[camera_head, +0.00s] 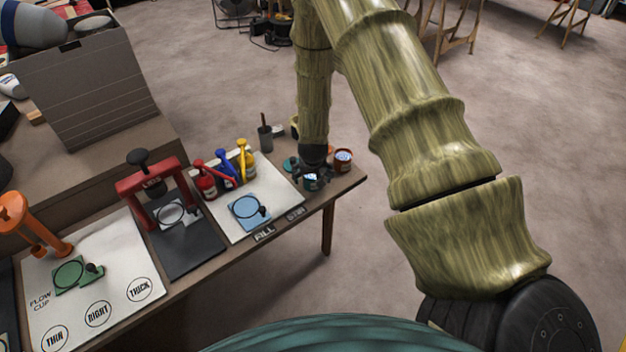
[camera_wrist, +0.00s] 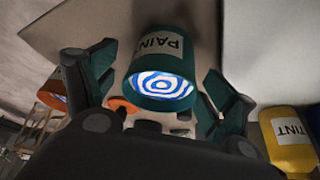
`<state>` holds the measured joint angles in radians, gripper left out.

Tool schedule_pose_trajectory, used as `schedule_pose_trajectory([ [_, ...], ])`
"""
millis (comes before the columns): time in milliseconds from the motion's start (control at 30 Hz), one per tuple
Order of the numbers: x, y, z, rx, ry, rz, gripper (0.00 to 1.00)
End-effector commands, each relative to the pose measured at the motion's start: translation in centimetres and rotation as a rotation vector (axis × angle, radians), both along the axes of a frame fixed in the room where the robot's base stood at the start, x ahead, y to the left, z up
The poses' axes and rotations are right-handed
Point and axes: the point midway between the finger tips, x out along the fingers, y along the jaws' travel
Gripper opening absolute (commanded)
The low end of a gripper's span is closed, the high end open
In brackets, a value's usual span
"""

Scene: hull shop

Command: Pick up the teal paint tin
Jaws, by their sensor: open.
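The teal paint tin (camera_wrist: 163,50) is in the wrist view, with a PAINT label and blue and white swirled paint in its open top. My gripper (camera_wrist: 160,92) is open, one finger on each side of the tin. A gap shows between the tin and the right finger; on the left the gap is narrow, and I cannot tell whether it touches. In the head view the tin (camera_head: 312,183) stands at the right end of the bench, partly hidden under my gripper (camera_head: 312,174).
An orange-brown tin (camera_head: 343,158) stands close to the right of my gripper. A dark cup with a stick (camera_head: 265,137) stands behind left. Red, blue and yellow bottles (camera_head: 226,172) stand left on a white board (camera_head: 285,193). The bench's right edge (camera_head: 362,182) is near.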

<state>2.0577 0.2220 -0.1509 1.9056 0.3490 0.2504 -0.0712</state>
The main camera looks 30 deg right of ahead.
Motion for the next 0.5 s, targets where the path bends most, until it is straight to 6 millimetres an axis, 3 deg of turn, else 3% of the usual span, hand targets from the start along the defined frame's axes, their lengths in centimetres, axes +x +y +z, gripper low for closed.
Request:
schedule_pose_trajectory([
  [167,0.01,0.01,0.01,0.000,0.000,0.000,0.83],
  [400,0.01,-0.01,0.03,0.000,0.000,0.000,0.39],
  [500,0.03,-0.01,0.06,-0.001,-0.001,0.000,0.27],
])
